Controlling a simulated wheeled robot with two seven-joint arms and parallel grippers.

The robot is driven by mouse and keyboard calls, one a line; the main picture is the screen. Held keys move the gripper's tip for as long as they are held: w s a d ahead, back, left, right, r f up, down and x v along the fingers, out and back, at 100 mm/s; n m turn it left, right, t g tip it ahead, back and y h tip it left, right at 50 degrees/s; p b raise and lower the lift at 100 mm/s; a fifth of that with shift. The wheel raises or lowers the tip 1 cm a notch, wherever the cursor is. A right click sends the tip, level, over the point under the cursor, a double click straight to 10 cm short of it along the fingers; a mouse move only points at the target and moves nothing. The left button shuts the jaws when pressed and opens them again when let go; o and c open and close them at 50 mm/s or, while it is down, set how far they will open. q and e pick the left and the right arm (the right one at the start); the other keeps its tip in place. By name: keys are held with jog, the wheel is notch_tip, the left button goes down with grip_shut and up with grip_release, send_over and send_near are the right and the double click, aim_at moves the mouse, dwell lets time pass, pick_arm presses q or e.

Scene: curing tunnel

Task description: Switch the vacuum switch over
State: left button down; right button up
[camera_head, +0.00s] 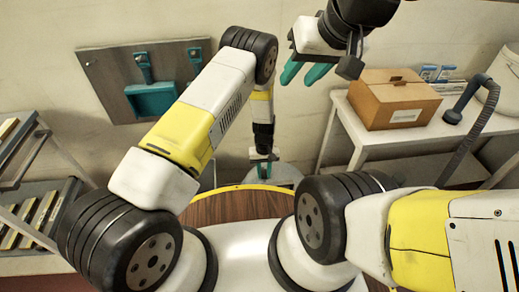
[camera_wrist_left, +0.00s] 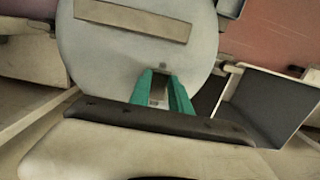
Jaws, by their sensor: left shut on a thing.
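My left gripper (camera_head: 263,170) reaches down beyond the round wooden top to a grey round drum (camera_head: 284,175), which looks like the vacuum's body. In the left wrist view its teal fingers (camera_wrist_left: 161,92) are closed in on a small pale part (camera_wrist_left: 159,93) at the drum's face (camera_wrist_left: 105,58); this looks like the vacuum switch. The fingers hide most of it, so I cannot tell its position. My right gripper (camera_head: 304,73) is raised at the top, its two teal fingers apart and empty.
A white table (camera_head: 362,150) at the right holds a cardboard box (camera_head: 393,98) and a dark hose nozzle (camera_head: 453,116). A wall panel (camera_head: 105,75) bears a teal tray (camera_head: 152,100). A rack (camera_head: 40,205) stands at the left. The round wooden top (camera_head: 235,205) is clear.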

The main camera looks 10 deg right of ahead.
aim_at(263, 171)
pick_arm(q)
jog(key=shift+w+r+g, duration=0.1)
jog(key=shift+w+g, duration=0.15)
jog(key=shift+g, duration=0.75)
jog(key=c, duration=1.2)
grip_release()
jog(key=shift+r, duration=0.1)
jog(key=v, duration=0.7)
jog(key=shift+r, duration=0.3)
jog(key=shift+w, duration=0.1)
